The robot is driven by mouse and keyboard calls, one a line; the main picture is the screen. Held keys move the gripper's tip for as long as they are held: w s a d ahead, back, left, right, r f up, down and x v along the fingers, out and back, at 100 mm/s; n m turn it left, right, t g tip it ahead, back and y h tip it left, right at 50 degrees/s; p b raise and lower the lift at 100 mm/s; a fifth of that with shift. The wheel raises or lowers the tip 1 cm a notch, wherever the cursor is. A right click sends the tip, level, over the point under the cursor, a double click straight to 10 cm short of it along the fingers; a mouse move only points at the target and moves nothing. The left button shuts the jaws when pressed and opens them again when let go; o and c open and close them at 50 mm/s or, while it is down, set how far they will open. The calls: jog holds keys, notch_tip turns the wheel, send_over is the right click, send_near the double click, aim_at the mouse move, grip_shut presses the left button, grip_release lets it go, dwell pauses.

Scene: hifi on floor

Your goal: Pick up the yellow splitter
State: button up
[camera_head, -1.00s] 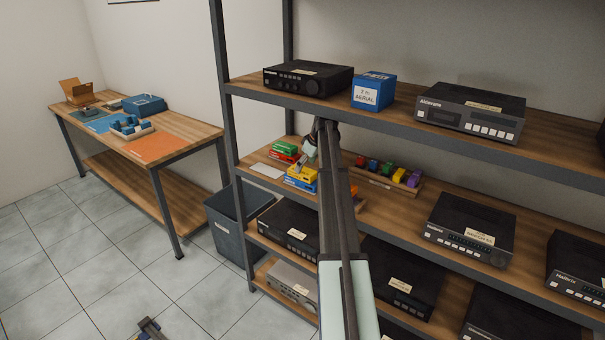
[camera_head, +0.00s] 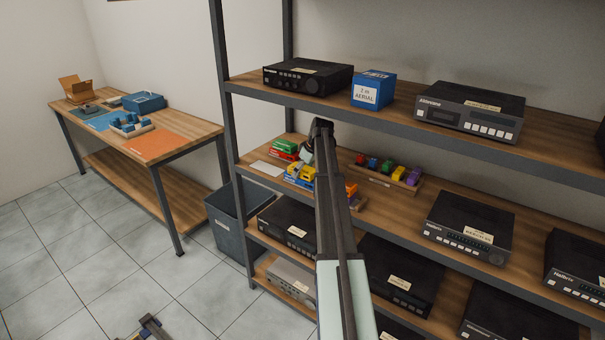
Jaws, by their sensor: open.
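A small yellow block (camera_head: 301,171), which looks like the yellow splitter, sits on top of a blue box on the left part of the middle shelf (camera_head: 460,213). Another yellow piece (camera_head: 398,173) stands in the wooden rack to the right, so I cannot be sure by shape which is the splitter. My gripper (camera_head: 308,152) is small and dark, partly hidden by my arm. It is open and seems just above and behind the yellow block, apart from it as far as I can see.
Red and green boxes (camera_head: 285,150) are stacked left of the yellow block, near a white card (camera_head: 267,168). The rack (camera_head: 385,183) holds several coloured pieces. The upper shelf (camera_head: 400,118) hangs over this spot. A dark bin (camera_head: 228,222) stands on the floor.

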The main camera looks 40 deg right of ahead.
dwell(0.3)
jog(key=c, duration=1.4)
jog(key=shift+r, duration=0.1)
